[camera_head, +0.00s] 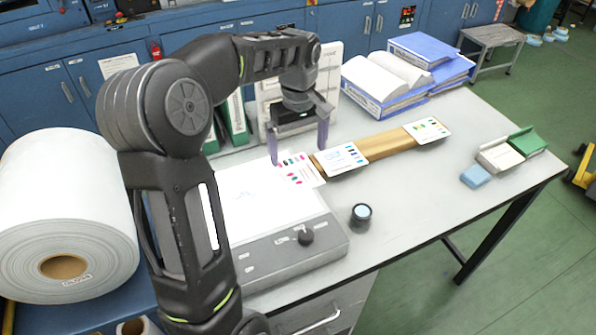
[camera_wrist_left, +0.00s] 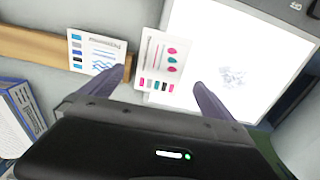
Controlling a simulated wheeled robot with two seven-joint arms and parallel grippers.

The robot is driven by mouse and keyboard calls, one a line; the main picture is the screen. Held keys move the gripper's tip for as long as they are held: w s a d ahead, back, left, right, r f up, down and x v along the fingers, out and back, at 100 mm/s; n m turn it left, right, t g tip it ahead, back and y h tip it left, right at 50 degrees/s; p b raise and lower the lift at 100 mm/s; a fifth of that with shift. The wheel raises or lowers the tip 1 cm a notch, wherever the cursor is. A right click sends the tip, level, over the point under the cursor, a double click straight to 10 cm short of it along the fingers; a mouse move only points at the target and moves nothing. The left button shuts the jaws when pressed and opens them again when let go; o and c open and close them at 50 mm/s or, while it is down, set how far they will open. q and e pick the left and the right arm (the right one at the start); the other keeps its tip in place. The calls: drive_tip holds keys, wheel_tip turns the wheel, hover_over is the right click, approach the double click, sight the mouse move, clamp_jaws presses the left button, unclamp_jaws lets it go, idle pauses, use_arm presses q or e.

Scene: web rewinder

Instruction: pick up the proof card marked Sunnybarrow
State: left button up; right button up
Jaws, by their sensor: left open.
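Three white proof cards lie along a wooden strip (camera_head: 385,145); I cannot read their names well enough to tell which is Sunnybarrow. The card with pink and teal marks (camera_head: 300,172) lies at the strip's left end, by the grey device's white sheet. The blue-marked card (camera_head: 340,159) is in the middle. The card with green and yellow marks (camera_head: 427,129) is at the far right. My left gripper (camera_head: 298,154) is open and empty above the pink-marked card. In the left wrist view this card (camera_wrist_left: 160,52) shows beyond and between the fingertips (camera_wrist_left: 165,77), and the blue-marked card (camera_wrist_left: 97,53) lies left. My right gripper is out of view.
The grey device (camera_head: 285,252) with a black knob and white sheet fills the near left table. A dark round jar (camera_head: 361,215) stands beside it. Blue binders (camera_head: 420,52) are behind. A blue block (camera_head: 474,176) sits at right. A large roll (camera_head: 65,215) stands left.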

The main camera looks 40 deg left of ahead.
sight(298, 172)
use_arm(q)
drive_tip(key=shift+s+d+f+p, duration=0.1)
drive_tip(key=shift+f+p, duration=0.25)
drive_tip(key=shift+f, duration=0.95)
drive_tip(key=shift+s+f+p, duration=0.1)
drive_tip(key=shift+f+p, duration=0.2)
drive_tip(key=shift+f, duration=1)
drive_tip(key=shift+c, duration=0.2)
drive_tip(key=c, duration=1.2)
